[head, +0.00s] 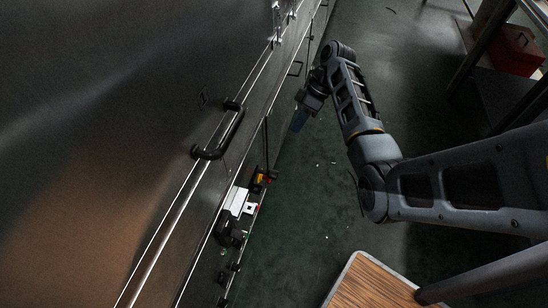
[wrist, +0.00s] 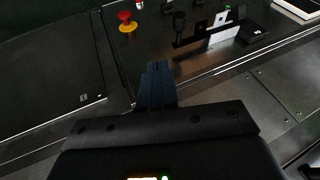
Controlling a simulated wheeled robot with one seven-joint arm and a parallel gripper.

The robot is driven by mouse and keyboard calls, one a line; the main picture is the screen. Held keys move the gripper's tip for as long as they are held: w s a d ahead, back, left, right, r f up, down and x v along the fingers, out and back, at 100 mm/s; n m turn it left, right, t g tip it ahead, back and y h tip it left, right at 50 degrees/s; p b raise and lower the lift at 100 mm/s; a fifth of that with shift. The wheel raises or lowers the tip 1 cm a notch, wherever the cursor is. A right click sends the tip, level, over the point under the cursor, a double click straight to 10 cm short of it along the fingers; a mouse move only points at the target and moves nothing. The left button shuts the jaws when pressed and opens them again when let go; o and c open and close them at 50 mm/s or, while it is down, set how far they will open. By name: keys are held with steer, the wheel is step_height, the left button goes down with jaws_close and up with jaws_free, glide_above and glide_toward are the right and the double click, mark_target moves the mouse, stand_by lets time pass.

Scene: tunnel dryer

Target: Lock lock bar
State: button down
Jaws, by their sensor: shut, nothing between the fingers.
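My gripper (head: 299,121) is in the right of the dryer's side in the head view, above the dark green floor and apart from the machine. In the wrist view its dark blue fingers (wrist: 157,80) are together with nothing between them. A dark bar (wrist: 205,37) crosses a pale plate on the control panel in the wrist view, beyond and to the right of the fingertips. I cannot tell for certain whether this is the lock bar. A black knob (wrist: 179,22) stands at its left end. The fingers touch none of these.
A red and yellow emergency stop (wrist: 127,22) is on the panel; it also shows in the head view (head: 262,179). A large black handle (head: 222,135) projects from the dryer's side. A wooden-topped surface (head: 375,284) stands at lower right. Open floor lies beside the dryer.

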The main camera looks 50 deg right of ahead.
stand_by(0.3)
steer(key=b, duration=0.2)
glide_toward(273, 177)
steer(key=w+d+f, duration=0.3)
steer(key=w+d, duration=0.1)
steer(key=shift+s+a+f+p, duration=0.2)
steer(key=shift+a+f, duration=0.25)
steer(key=shift+a, duration=0.25)
steer(key=shift+s+a+f+p, duration=0.15)
steer(key=shift+a+f, duration=0.25)
steer(key=shift+a, duration=0.25)
steer(key=shift+s+a+f+p, duration=0.1)
steer(key=shift+s+a+f, duration=0.1)
steer(key=shift+a+f, duration=0.4)
steer(key=shift+a+r, duration=0.1)
steer(key=shift+r, duration=0.05)
steer(key=a+p, duration=0.1)
steer(key=a, duration=0.1)
steer(key=s+a+p, duration=0.1)
steer(key=a, duration=0.1)
steer(key=s+a+p, duration=0.1)
steer(key=a+p, duration=0.1)
steer(key=shift+r, duration=0.15)
steer(key=shift+s+a, duration=0.15)
steer(key=shift+a, duration=0.05)
